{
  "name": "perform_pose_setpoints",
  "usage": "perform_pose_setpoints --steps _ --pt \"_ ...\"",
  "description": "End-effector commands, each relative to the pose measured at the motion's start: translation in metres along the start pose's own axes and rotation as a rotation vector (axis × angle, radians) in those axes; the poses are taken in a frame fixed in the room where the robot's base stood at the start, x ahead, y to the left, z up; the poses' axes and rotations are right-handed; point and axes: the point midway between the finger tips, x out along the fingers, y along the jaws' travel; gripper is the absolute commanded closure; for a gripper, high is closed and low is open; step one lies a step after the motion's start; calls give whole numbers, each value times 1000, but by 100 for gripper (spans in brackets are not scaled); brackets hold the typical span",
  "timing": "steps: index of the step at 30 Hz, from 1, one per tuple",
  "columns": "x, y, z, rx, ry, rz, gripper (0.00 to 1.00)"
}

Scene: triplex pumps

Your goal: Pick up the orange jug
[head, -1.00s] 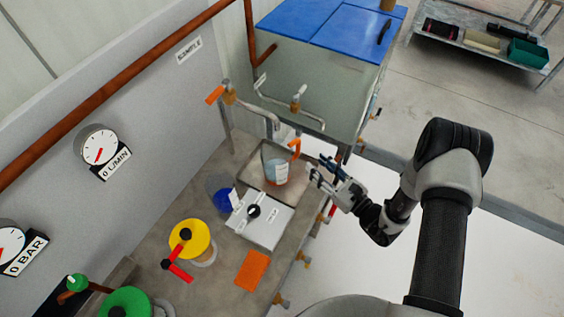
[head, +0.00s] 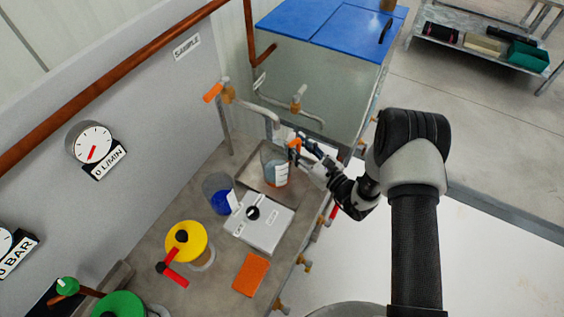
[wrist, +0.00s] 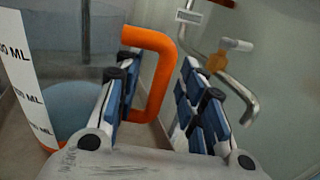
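The orange jug (head: 273,172) is a clear, graduated vessel with a bluish content and an orange handle. It stands upright in a shallow tray (head: 253,179) under the sample spout. My gripper (head: 306,150) is at its handle side, to the right of the jug. In the wrist view the gripper (wrist: 158,80) is open, with a clear gap between its blue-padded fingers. The handle of the jug (wrist: 160,70) shows in that gap, nearer the left finger, which hides part of it. Contact with the fingers cannot be told.
A bent metal spout (head: 262,108) hangs just above and behind the jug. A grey box (head: 265,229) and a blue container (head: 220,195) stand in front of the tray. A blue-lidded tank (head: 330,65) is behind. The yellow-lidded part (head: 186,240) is farther left.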

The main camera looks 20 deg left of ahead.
Motion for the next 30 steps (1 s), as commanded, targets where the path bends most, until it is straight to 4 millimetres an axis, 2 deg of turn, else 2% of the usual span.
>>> perform_pose_setpoints --steps 2,18,30 --pt "0 0 0 0 0 0 65" --pt "-1 0 0 0 1 0 100" --pt "-1 0 -1 -1 2 0 100"
